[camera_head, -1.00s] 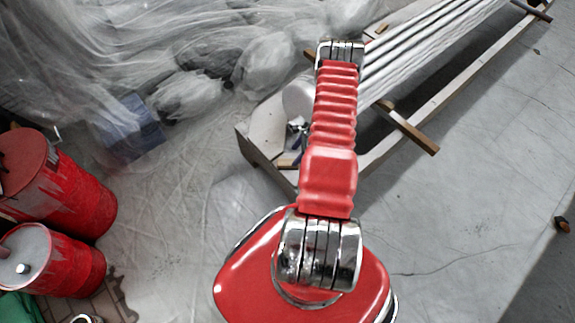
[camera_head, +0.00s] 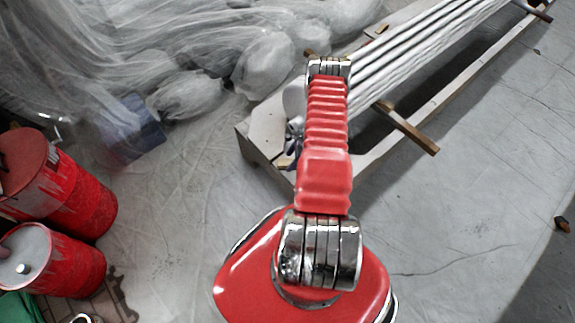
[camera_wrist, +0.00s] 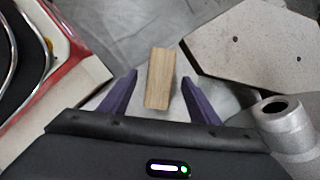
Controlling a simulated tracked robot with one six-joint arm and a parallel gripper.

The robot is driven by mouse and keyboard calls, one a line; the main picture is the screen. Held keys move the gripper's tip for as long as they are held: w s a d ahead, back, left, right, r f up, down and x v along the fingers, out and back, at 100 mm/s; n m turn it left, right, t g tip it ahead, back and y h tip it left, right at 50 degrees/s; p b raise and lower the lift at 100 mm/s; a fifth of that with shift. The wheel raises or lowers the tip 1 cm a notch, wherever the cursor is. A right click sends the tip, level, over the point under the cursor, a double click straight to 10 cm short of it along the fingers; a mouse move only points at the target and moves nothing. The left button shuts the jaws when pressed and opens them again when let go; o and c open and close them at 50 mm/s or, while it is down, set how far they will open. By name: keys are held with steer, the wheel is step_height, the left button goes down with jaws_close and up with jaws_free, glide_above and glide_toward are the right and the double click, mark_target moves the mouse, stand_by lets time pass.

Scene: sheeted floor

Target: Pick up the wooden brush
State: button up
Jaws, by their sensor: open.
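A plain light-wood block, which I take to be the wooden brush (camera_wrist: 160,78), shows in the wrist view; I see no bristles on it. My gripper (camera_wrist: 158,84) is open, with one purple finger on each side of the block. Its near end lies between the fingers and its far end reaches past the tips. A gap shows on both sides, and I cannot tell the height between fingers and block. In the head view my gripper (camera_head: 294,150) is partly hidden behind my red arm, beside the pallet corner, and I cannot make out the block.
A pale wooden frame (camera_head: 262,133) carrying long grey pipes (camera_head: 440,42) stands close to my gripper; a board and a pipe end flank it in the wrist view. Red drums (camera_head: 62,190) stand at the left. Sheeted bundles (camera_head: 180,95) lie behind. The floor at right is mostly clear.

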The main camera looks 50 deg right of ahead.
mark_target(289, 162)
steer(key=shift+x, duration=1.5)
steer(key=shift+f, duration=0.2)
steer(key=c, duration=1.2)
